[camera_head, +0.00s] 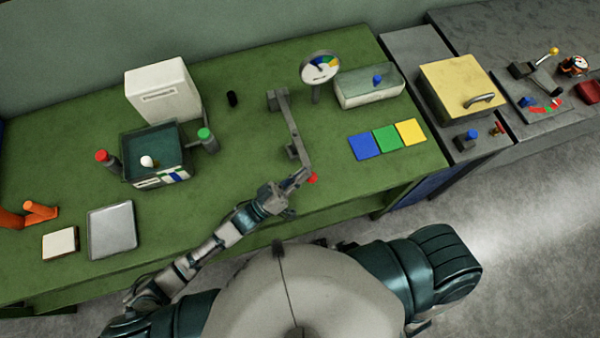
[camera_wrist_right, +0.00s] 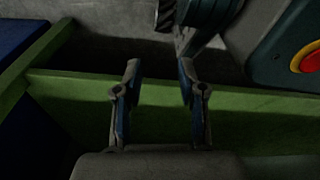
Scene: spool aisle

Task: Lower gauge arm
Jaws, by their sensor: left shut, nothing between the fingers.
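The gauge arm (camera_head: 293,128) is a grey bar on the green bench, running from a grey bracket at its far end toward the bench's front edge. A red knob (camera_head: 313,178) sits at its near end. The round gauge (camera_head: 320,67) with a coloured dial stands on a post behind it. My left gripper (camera_head: 302,175) is shut and empty, right beside the red knob; I cannot tell whether they touch. My right gripper (camera_wrist_right: 158,68) is open and empty in the right wrist view, near the green bench edge. The gauge arm is not visible there.
Blue, green and yellow squares (camera_head: 387,138) lie right of the arm. A clear-sided box (camera_head: 369,88) with a blue knob stands behind them. A dark green open bin (camera_head: 155,139) and a grey plate (camera_head: 112,230) are at left.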

